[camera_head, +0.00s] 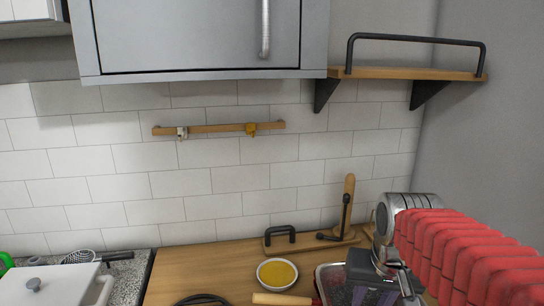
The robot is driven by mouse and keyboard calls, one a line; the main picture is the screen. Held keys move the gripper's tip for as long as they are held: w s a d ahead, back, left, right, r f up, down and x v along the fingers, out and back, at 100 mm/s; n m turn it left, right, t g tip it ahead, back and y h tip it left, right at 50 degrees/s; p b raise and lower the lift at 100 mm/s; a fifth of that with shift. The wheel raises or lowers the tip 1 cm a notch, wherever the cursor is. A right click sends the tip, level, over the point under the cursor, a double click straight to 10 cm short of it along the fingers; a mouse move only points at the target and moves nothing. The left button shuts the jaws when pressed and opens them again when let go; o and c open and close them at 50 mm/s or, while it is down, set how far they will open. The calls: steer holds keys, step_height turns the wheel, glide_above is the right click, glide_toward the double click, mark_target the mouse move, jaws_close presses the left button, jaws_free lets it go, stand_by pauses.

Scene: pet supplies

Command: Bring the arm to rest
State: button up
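My arm enters at the right, with a red ribbed sleeve (465,258) and a round silver joint (405,215) at its far end. My gripper (372,280) appears as a dark block with metal parts below that joint, low over the counter. It points downward and is cut by the bottom edge of the picture. Its fingertips are not clear, so I cannot tell whether it is open or shut.
A metal-rimmed tray (322,272) lies under my gripper. A bowl of yellow contents (277,274) and a wooden handle (283,299) are left of it. A wooden stand (348,205) is behind, a shelf (410,73) above right.

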steer(key=s+a+f+n+t, duration=0.1)
steer(key=s+a+n+t, duration=0.1)
steer(key=s, duration=0.8)
steer(key=shift+s+a+f+n, duration=0.25)
steer(key=shift+a+n, duration=0.05)
steer(key=shift+a, duration=0.5)
